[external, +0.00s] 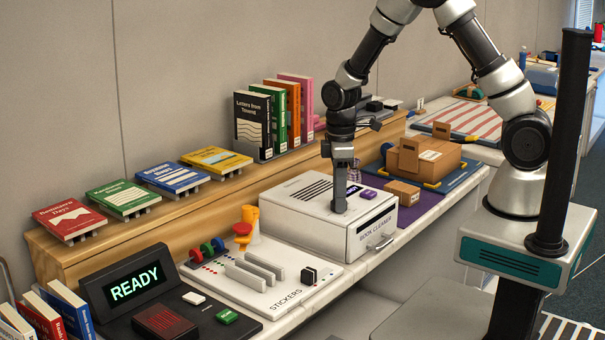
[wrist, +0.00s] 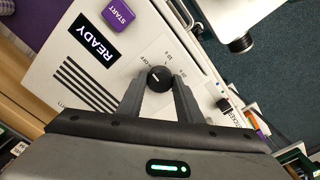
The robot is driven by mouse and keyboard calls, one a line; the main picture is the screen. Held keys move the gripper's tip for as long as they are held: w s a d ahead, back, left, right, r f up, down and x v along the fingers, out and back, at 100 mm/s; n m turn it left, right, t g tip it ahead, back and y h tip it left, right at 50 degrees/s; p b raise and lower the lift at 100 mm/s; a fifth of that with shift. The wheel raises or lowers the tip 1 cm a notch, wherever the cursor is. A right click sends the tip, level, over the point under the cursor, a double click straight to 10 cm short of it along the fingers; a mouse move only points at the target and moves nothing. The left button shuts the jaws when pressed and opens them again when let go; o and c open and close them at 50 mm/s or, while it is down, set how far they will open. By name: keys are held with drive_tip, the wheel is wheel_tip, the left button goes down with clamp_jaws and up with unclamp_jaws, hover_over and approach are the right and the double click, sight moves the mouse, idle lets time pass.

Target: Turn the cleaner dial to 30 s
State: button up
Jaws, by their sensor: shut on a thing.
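The white book cleaner (external: 318,226) stands on the counter, its top vents, display and purple START button (wrist: 118,15) in view. Its small display (wrist: 97,39) reads READY. The round black dial (wrist: 160,79) is on the top panel, with OFF and seconds labels around it. Its white mark appears to point up and left in the wrist view, towards OFF; the small labels are hard to read. My gripper (wrist: 161,84) is shut on the dial, one finger on each side. In the external view my gripper (external: 339,208) reaches straight down to the cleaner's top and hides the dial.
A sticker station (external: 290,305) and a console reading READY (external: 135,284) are left of the cleaner. Cardboard boxes (external: 430,158) sit on a blue mat to its right. Books stand and lie on the wooden shelf (external: 150,222) behind. The cleaner's front handle (external: 381,243) sticks out.

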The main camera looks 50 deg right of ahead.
drive_tip(key=m, duration=0.4)
drive_tip(key=shift+m, duration=0.4)
drive_tip(key=m, duration=0.4)
drive_tip(key=shift+r+p, duration=0.1)
drive_tip(key=shift+p, duration=0.25)
drive_tip(key=m+p, duration=0.1)
drive_tip(key=m, duration=0.4)
drive_tip(key=m+p, duration=0.1)
drive_tip(key=m, duration=0.3)
drive_tip(key=shift+m, duration=0.3)
drive_tip(key=m+p, duration=0.2)
drive_tip(key=m, duration=0.2)
drive_tip(key=shift+r, duration=0.1)
drive_tip(key=m+p, duration=0.1)
drive_tip(key=m, duration=0.3)
drive_tip(key=shift+w+p, duration=0.1)
drive_tip(key=shift+p, duration=0.2)
drive_tip(key=m, duration=0.4)
drive_tip(key=shift+m, duration=2.2)
